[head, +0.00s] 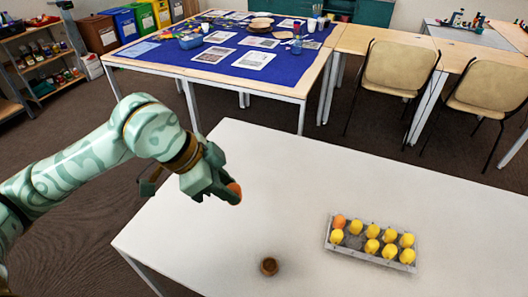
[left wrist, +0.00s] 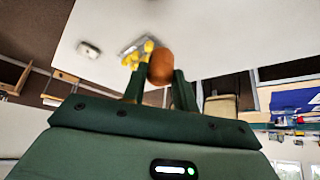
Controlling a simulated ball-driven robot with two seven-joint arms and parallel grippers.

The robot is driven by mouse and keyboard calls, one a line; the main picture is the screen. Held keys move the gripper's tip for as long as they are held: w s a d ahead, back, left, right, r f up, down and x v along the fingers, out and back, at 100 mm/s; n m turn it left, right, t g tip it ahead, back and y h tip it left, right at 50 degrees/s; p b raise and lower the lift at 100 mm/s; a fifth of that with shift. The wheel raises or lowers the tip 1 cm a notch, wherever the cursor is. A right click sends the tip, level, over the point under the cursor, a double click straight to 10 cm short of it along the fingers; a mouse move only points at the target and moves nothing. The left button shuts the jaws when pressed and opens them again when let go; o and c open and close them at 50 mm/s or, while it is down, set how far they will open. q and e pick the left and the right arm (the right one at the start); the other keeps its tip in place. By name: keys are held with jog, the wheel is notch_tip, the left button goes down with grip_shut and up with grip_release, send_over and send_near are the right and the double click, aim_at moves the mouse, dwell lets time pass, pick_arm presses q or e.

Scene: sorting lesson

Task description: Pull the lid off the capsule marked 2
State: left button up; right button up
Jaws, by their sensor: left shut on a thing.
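My left gripper (head: 232,193) is shut on an orange capsule (head: 235,188), held above the white table (head: 250,150). The capsule also shows between the two dark green fingers in the left wrist view (left wrist: 161,68). No number can be read on it, and I cannot tell its lid from its body. A grey tray (head: 370,256) at the right of the table holds several yellow capsules (head: 389,251) and one orange capsule (head: 339,221) at its back left corner. Their marks are too small to read. My right gripper is not in view.
A small brown round cup-like thing (head: 269,266) stands alone near the table's front, left of the tray. Chairs (head: 393,68) stand at the back right.

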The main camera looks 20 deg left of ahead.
pick_arm(q)
jog(key=w+d+f+m+g+h, duration=0.1)
jog(key=d+m+g, duration=0.3)
jog(key=d+m, duration=0.4)
jog(key=w+d+f, duration=0.1)
jog(key=d, duration=0.6)
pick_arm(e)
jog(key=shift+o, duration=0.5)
